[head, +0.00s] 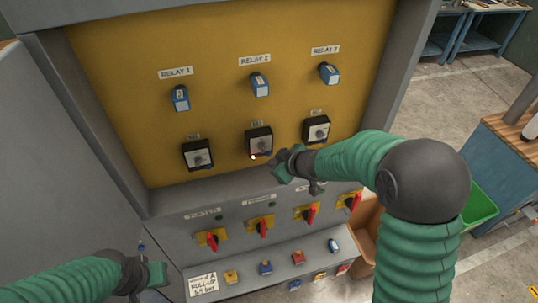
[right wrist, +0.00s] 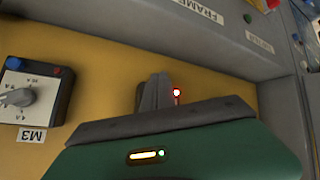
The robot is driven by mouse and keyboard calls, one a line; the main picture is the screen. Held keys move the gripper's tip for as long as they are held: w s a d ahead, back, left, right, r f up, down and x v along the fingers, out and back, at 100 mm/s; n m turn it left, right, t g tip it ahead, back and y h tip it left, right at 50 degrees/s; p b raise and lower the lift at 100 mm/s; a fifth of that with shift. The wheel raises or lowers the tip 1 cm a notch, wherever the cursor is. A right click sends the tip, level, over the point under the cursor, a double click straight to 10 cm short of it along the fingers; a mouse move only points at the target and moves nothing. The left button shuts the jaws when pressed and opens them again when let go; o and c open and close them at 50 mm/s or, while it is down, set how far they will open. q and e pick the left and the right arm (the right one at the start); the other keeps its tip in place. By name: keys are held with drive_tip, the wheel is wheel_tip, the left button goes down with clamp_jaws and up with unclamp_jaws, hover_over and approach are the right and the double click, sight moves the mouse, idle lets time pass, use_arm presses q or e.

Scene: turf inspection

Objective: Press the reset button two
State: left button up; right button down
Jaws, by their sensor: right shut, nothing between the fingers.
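The yellow panel carries a row of three dark units with grey dials. The middle unit (head: 259,142) has a bright red-white spot (head: 253,157) at its lower left corner. A small blue button (head: 268,154) seems to sit at its lower right, close to my right gripper (head: 277,164). That gripper is shut and empty, just right of and below the middle unit. I cannot tell whether it touches the button. In the right wrist view, the shut fingers (right wrist: 155,95) point at the yellow panel, and the gripper hides the middle unit. My left gripper (head: 148,276) is low at the left.
The right unit (head: 316,130), labelled M3 in the right wrist view (right wrist: 31,96), stands beside the gripper. Blue relays (head: 260,85) are above. Red-handled switches (head: 263,227) and a ledge with several coloured blocks (head: 265,268) are below. A green bin (head: 481,208) stands right.

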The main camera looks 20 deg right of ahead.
drive_tip(key=shift+w+r+p, duration=0.1)
drive_tip(key=shift+w+p, duration=0.25)
drive_tip(key=shift+w+p, duration=0.4)
drive_tip(key=shift+w, duration=0.05)
idle(0.6)
idle(0.4)
drive_tip(key=shift+s+b, duration=0.3)
drive_tip(key=shift+s, duration=0.6)
drive_tip(key=shift+s, duration=0.1)
